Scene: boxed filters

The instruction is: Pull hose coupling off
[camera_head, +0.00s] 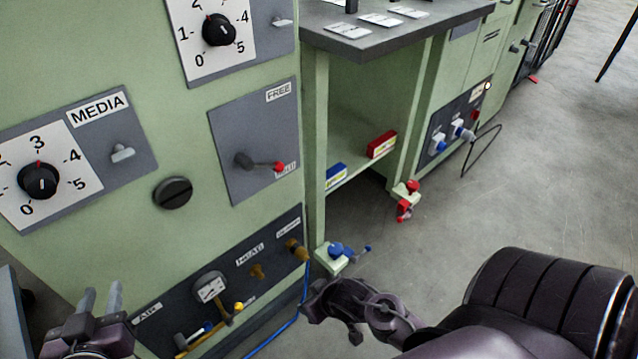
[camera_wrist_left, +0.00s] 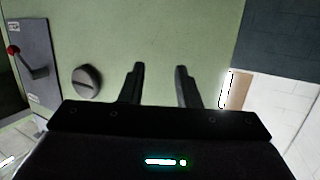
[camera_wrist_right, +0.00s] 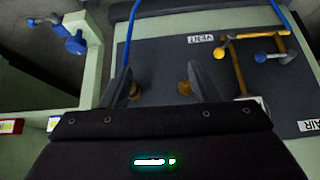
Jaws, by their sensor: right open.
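The lower dark panel (camera_head: 225,285) on the green cabinet carries a gauge, yellow pipework and brass fittings. A brass fitting (camera_head: 297,250) sits at its right end. A blue hose (camera_head: 292,322) runs along the floor and up beside that end. In the right wrist view the hose (camera_wrist_right: 129,40) comes down to my right gripper's left finger, which hides where it ends. My right gripper (camera_wrist_right: 162,85) is open in front of the panel, with brass fittings (camera_wrist_right: 185,88) beyond its fingers. My left gripper (camera_head: 102,299) is open and empty by the cabinet, left of the panel.
Blue (camera_head: 338,252) and red (camera_head: 406,200) valves stick out low near the bench. Blue (camera_head: 336,175) and red (camera_head: 381,144) boxes lie on its shelf. A red-tipped lever (camera_head: 262,163) and a dial (camera_head: 38,181) are higher up. Floor at right is open.

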